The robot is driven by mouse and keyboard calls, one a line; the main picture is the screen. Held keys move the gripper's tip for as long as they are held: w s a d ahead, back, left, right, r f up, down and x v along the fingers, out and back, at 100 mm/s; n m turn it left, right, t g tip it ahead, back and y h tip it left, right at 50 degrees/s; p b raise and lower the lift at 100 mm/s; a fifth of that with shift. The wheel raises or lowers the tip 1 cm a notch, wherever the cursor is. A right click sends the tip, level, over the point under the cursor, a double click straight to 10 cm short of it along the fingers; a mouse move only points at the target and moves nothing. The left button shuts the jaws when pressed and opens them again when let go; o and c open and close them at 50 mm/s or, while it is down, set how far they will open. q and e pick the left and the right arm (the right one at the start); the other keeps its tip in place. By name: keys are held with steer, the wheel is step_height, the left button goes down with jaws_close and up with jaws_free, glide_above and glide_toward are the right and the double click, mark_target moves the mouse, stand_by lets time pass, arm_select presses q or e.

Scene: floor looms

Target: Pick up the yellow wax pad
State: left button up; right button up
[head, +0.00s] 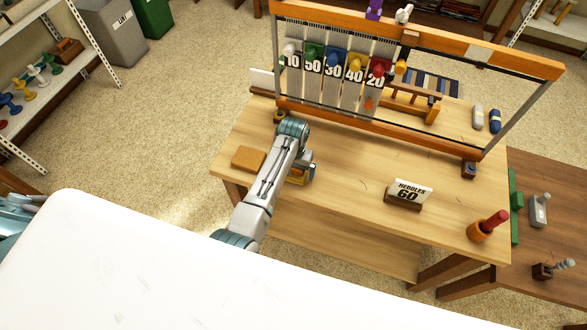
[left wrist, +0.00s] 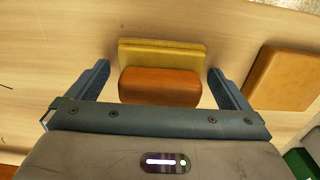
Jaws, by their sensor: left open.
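The yellow wax pad (left wrist: 160,50) lies on the wooden table in the left wrist view, a flat yellow block with an orange-brown block (left wrist: 160,86) on top of it or against its near side; I cannot tell which. My left gripper (left wrist: 160,80) is open, with one finger to each side of the orange-brown block and gaps on both sides. My right gripper is out of view.
A tan-orange block (head: 248,158) lies close to the left of the gripper. The loom frame (head: 400,138) stands behind. The front middle of the table is clear.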

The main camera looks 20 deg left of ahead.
arm_select(q)
steer(key=shift+f, duration=0.2)
steer(key=c, duration=0.9)
steer(key=shift+c, duration=0.2)
